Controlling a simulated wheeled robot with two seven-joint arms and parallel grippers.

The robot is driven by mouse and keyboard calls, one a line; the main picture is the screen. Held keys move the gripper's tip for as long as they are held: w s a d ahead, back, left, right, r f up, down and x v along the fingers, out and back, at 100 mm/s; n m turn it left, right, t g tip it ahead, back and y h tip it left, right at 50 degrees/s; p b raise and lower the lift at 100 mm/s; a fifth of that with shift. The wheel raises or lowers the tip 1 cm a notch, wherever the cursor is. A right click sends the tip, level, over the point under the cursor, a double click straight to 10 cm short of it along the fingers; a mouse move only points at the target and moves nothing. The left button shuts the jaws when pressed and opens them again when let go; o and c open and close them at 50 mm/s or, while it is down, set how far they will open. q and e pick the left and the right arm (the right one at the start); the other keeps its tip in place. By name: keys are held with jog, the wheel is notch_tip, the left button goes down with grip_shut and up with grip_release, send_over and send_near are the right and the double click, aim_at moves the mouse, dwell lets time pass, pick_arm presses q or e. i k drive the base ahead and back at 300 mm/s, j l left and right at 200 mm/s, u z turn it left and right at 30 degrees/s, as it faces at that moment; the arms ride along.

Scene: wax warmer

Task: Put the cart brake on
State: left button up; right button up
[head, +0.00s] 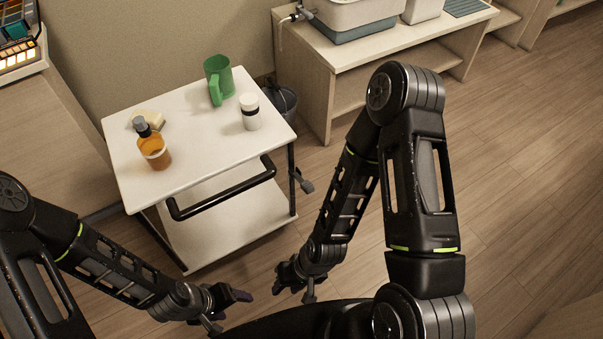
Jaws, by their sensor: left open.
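The cart (185,110) has a white top, a lower white shelf and a black push handle (225,196) on its near side. A small grey lever (304,182), which looks like the brake, sticks out beside the cart's right leg. Whether it is set cannot be told. My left gripper (232,311) is open and empty, low in front of the cart. My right gripper (292,293) has its fingers apart and is empty, below the lever and clear of the cart.
A dark bin (283,103) stands behind the cart. A wooden bench (330,72) is at the back. Floor to the right is clear.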

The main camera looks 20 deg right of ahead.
aim_at(307, 186)
jog(key=z, duration=0.4)
jog(key=i+z, duration=0.15)
jog(key=z, duration=0.7)
jog(key=i+j+z, duration=0.1)
jog(key=z, duration=0.3)
jog(key=j+z, duration=0.1)
jog(key=z, duration=0.35)
jog(key=i, duration=0.05)
